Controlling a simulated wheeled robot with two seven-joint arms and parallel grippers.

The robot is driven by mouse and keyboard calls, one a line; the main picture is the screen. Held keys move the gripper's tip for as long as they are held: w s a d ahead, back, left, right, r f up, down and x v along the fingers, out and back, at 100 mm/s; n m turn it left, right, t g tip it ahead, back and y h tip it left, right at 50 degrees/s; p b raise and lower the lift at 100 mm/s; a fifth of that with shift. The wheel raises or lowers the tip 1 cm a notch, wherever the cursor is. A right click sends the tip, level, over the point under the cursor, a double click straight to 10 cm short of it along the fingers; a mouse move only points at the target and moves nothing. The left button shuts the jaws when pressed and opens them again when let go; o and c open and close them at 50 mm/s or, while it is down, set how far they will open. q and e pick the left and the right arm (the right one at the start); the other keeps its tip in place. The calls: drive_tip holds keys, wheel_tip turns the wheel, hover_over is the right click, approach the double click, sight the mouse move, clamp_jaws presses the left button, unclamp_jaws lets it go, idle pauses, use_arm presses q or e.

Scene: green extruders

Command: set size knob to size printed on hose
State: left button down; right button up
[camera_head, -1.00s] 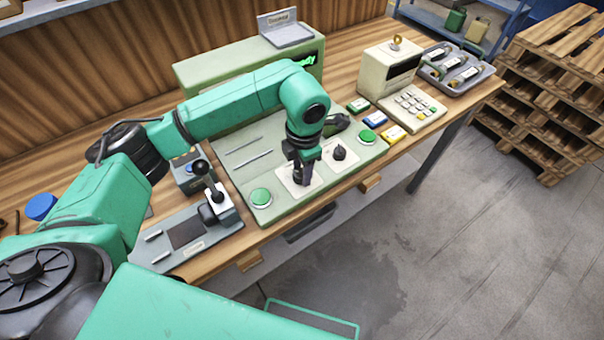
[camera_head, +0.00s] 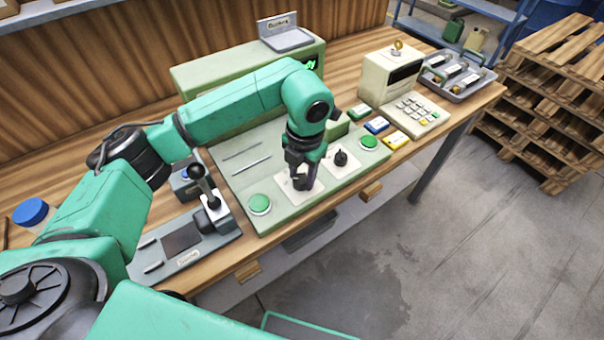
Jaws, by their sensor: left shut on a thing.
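A green control panel (camera_head: 238,178) lies on the wooden bench with two white dial plates. My left gripper (camera_head: 302,183) points down over the left dial plate (camera_head: 287,192) and is shut on the knob there, which its fingers mostly hide. A second black knob (camera_head: 340,158) stands free on the right dial plate (camera_head: 347,169). Which knob sets size cannot be read. Several short dark hose pieces with white labels (camera_head: 455,70) lie in a grey tray (camera_head: 484,84) at the back right. Their print is too small to read. My right gripper is out of view.
Green buttons (camera_head: 260,203) and (camera_head: 368,142) flank the dials. A lever fixture (camera_head: 209,208) stands left of the panel. Coloured blocks (camera_head: 376,125) and a beige keypad machine (camera_head: 388,80) sit to the right. A green-grey housing with a display (camera_head: 311,64) stands behind.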

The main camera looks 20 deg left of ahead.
use_arm(q)
drive_tip(key=shift+r, duration=0.1)
drive_tip(key=shift+c, duration=1.9)
unclamp_jaws()
drive_tip(key=r, duration=0.2)
drive_tip(key=r+b, duration=0.1)
drive_tip(key=r, duration=0.5)
drive_tip(key=shift+d+r+b, duration=0.1)
drive_tip(key=shift+d+b, duration=0.15)
drive_tip(key=shift+b, duration=0.05)
wheel_tip(320, 180, up, 6)
drive_tip(key=p, duration=0.1)
hover_over(304, 179)
drive_tip(key=shift+s+r, duration=0.1)
drive_tip(key=shift+r, duration=0.05)
drive_tip(key=shift+d, duration=0.1)
